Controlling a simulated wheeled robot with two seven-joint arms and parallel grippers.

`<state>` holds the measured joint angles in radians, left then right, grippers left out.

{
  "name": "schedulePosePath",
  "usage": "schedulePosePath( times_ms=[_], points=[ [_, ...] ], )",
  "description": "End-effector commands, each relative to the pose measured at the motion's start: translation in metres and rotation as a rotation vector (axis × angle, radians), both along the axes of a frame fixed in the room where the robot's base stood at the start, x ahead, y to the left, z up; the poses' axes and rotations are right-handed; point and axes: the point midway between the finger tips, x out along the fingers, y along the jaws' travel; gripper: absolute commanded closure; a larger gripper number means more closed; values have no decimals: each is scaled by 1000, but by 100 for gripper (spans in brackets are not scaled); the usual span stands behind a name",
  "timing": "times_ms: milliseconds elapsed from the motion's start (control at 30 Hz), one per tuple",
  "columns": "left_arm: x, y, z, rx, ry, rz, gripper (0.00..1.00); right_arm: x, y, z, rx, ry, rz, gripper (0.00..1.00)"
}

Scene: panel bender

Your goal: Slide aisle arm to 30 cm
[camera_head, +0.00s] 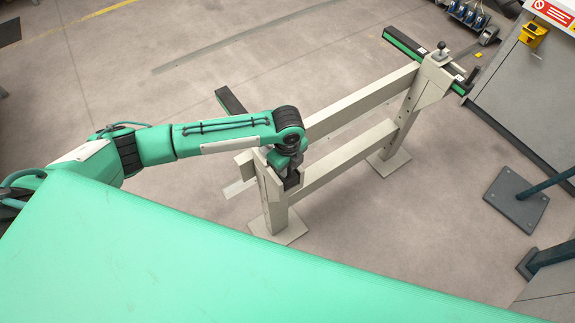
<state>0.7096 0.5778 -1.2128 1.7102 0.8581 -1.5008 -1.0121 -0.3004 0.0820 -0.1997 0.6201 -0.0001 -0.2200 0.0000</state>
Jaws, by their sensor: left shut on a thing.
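A pale beige stand with two posts and two long rails (350,112) is on the floor. A dark sliding arm (231,101) crosses the near post, with its far end sticking out behind my left arm. A second dark arm with a green side (405,43) crosses the far post, with a black knob (441,47) on top. Which one is the aisle arm, I cannot tell. My left gripper (291,176) points down at the near post's top, shut on part of the near arm. Its fingertips and the held part are mostly hidden. My right gripper is out of view.
A grey cabinet (520,85) with a yellow box (533,34) stands at the right. A dark floor plate with a post (515,199) is at the lower right. Open concrete floor lies behind the stand. My own green body covers the lower left.

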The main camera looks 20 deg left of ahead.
Motion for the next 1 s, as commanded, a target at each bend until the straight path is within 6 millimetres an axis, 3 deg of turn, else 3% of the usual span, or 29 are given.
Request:
schedulePosePath(
  times_ms=[267,600,1000],
  points=[
    [-22,-28,5,-4,4,-3,100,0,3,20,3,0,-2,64],
    [-88,-113,7,-6,6,-6,100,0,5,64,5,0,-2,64],
    [-154,-198,4,-4,4,-2,100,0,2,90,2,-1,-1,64]
  ],
)
